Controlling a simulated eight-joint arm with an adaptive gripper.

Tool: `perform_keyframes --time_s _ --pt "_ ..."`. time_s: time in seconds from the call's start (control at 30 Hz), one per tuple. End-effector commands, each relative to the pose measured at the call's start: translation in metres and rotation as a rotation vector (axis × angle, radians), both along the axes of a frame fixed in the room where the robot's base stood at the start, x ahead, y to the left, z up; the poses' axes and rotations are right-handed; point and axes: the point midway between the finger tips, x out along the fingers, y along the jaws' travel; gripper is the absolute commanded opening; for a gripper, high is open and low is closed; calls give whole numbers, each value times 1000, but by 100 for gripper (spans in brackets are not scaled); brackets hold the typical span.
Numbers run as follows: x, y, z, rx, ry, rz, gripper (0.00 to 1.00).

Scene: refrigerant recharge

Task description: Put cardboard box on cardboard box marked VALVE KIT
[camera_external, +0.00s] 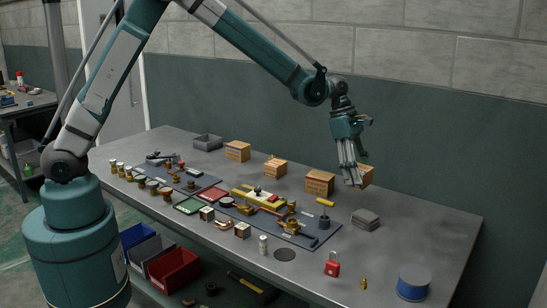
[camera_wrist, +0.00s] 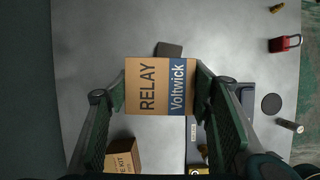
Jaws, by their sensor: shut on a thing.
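The held cardboard box (camera_wrist: 148,88) is marked RELAY and Voltwick, with a blue band, in the wrist view. My gripper (camera_wrist: 160,92) is shut on its two sides. In the external view my gripper (camera_external: 352,176) points down over the right rear of the table, with the held box (camera_external: 366,175) partly hidden behind the fingers. A cardboard box with KIT readable (camera_wrist: 124,155) is at the lower left of the wrist view, its lettering partly cut off. It appears to be the box (camera_external: 320,182) just left of my gripper in the external view, apart from the held box.
Two more cardboard boxes (camera_external: 237,151) (camera_external: 275,167) stand along the back. A grey stack (camera_external: 366,219) lies right of my gripper. A red padlock (camera_external: 332,264) and blue tin (camera_external: 413,284) are at the front right. Tools and valves fill the middle; the right rear is clear.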

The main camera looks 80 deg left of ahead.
Motion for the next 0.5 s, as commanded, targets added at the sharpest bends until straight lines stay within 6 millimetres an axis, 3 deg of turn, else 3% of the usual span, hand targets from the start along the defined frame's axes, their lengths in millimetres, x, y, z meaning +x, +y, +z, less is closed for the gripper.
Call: perform_keyframes --time_s 0.1,0.5 --pt "-9 38 9 -1 1 11 37" --pt "-48 154 30 -3 -2 36 37"
